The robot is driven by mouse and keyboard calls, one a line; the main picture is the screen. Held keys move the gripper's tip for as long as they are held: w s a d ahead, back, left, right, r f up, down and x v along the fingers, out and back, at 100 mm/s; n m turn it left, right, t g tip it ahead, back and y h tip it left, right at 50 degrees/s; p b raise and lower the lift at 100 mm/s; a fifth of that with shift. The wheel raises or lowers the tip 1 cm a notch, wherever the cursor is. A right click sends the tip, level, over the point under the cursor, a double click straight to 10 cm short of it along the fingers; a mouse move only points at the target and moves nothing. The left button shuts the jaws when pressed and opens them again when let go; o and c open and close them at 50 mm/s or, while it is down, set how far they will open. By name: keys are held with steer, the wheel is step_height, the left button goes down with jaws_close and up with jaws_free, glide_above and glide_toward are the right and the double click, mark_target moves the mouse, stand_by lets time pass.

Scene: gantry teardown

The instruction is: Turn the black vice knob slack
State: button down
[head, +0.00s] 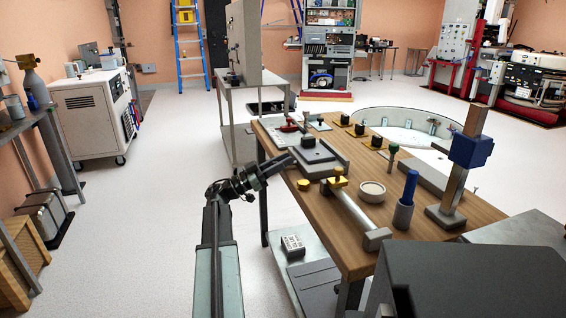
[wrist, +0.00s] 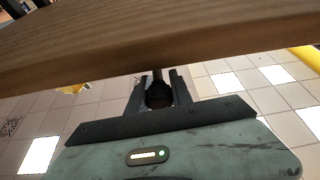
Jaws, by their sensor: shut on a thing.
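The black vice knob (wrist: 158,96) shows in the wrist view, at the end of a thin rod that comes from the table edge. My gripper (wrist: 158,90) is shut on it, with one dark finger on each side. In the head view my gripper (head: 284,163) reaches the left edge of the wooden table (head: 350,249), beside a grey vice-like block (head: 316,152). The knob cannot be made out in the head view. Its turn angle cannot be told.
The table edge (wrist: 150,58) lies close over my gripper. The tabletop holds a yellow-knobbed clamp bar (head: 352,208), a white round dish (head: 372,191), a blue-handled tool in a grey cup (head: 403,215) and a post with a blue block (head: 472,150).

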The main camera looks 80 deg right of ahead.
steer(key=shift+w+d+n+t+h, duration=0.1)
steer(key=shift+n+t+h, duration=0.3)
steer(key=shift+n, duration=0.55)
steer(key=shift+d+n+t+h, duration=0.1)
steer(key=shift+n+t+h, duration=0.1)
steer(key=shift+n+h, duration=0.6)
steer(key=shift+n, duration=0.45)
steer(key=c, duration=1.1)
jaws_free()
steer(key=shift+c, duration=0.2)
steer(key=b+v, duration=0.2)
steer(key=v, duration=0.6)
steer(key=shift+b, duration=0.3)
steer(key=shift+r, duration=0.1)
